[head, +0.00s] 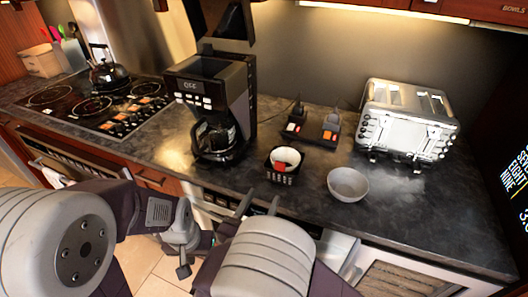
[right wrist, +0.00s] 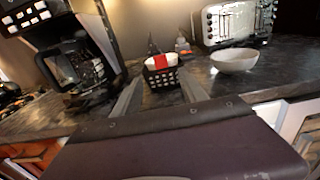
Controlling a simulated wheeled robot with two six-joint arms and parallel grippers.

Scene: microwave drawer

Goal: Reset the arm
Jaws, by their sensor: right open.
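My right gripper (head: 259,204) is open and empty in the head view, low in front of the counter edge. In the right wrist view its two fingers (right wrist: 159,80) stand apart, with the black basket showing beyond them. My left arm comes in from the left in the head view, and my left gripper (head: 190,255) hangs low over the floor in front of the cabinets. Its jaw is too unclear to tell open from shut.
The counter (head: 300,215) holds a coffee maker (head: 215,100), a black basket (head: 283,175) with a white and red item, a bowl (head: 347,184) and a toaster (head: 408,118). A kettle (head: 108,72) stands on the stove at left. A white-framed unit (head: 345,255) is below right.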

